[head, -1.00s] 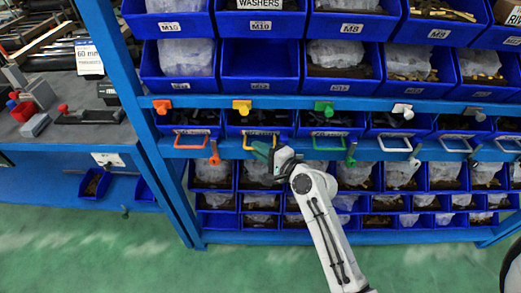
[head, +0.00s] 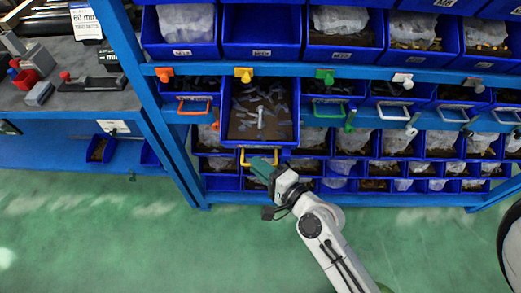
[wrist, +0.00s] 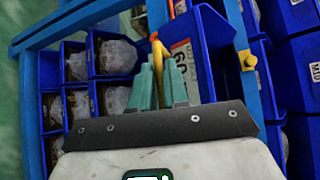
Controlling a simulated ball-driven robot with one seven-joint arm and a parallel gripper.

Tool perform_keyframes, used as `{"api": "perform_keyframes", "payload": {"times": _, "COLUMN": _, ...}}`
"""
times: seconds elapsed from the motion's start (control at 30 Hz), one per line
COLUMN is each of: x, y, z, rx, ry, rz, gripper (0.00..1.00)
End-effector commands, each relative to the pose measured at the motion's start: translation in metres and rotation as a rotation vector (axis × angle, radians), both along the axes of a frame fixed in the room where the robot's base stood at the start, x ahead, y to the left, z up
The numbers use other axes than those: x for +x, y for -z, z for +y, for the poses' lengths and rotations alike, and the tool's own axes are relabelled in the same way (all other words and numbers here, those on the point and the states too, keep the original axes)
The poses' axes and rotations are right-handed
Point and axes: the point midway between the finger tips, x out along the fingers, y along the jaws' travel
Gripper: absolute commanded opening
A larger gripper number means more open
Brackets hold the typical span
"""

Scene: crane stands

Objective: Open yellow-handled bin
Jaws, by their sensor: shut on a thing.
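The yellow-handled bin (head: 238,130) is a blue bin pulled out from its shelf row in the head view, with dark contents and small grey pieces showing inside. Its yellow handle (head: 260,149) is on the lower front edge. My gripper (head: 262,165) is at the handle. In the wrist view, my green fingers (wrist: 163,85) are closed around the yellow handle (wrist: 157,48), and the blue bin front with a white label (wrist: 183,65) stands just beyond them. The fingers hide part of the handle.
Bins with an orange handle (head: 194,100) and a green handle (head: 328,101) sit shut on either side. A yellow knob (head: 243,72) is on the blue rail above. A workbench (head: 70,108) stands at left. The green floor (head: 120,235) in front is clear.

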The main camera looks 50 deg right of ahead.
Motion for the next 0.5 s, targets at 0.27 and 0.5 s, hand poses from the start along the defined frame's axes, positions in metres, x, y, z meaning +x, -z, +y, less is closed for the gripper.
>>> {"api": "perform_keyframes", "payload": {"times": 0.27, "x": -0.0089, "y": 0.0009, "z": 0.0103, "rx": 0.0, "ry": 0.001, "rz": 0.001, "gripper": 0.0}}
{"api": "perform_keyframes", "payload": {"times": 0.5, "x": -0.0089, "y": 0.001, "z": 0.0104, "rx": 0.0, "ry": 0.002, "rz": 0.001, "gripper": 0.0}}
